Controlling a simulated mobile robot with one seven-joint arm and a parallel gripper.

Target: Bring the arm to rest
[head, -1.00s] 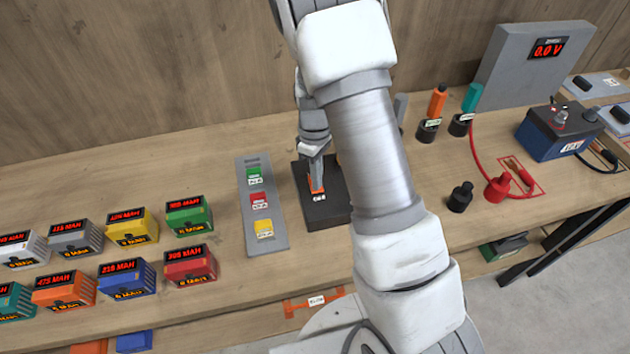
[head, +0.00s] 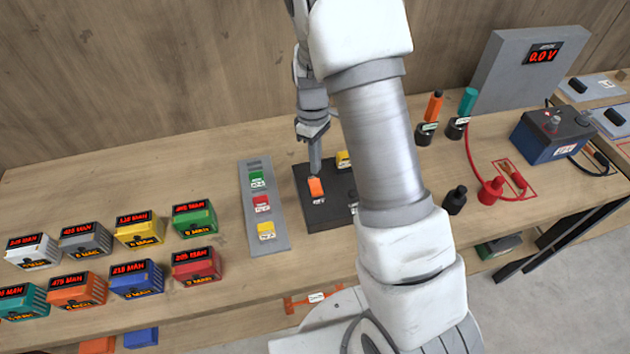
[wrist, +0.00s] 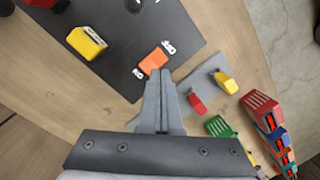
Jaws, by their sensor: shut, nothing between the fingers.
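My gripper (head: 314,168) is shut and empty, pointing down just above the black board on the table. It also shows in the wrist view (wrist: 160,75), with its fingertips together close to an orange block. My arm crosses the middle of the head view and hides part of the board.
A grey strip (head: 268,245) with green, red and yellow blocks lies left of the board. Several coloured battery packs (head: 138,228) stand further left. Plugs, a blue battery (head: 552,136) and a grey meter box (head: 510,75) stand right. A wooden wall closes the back.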

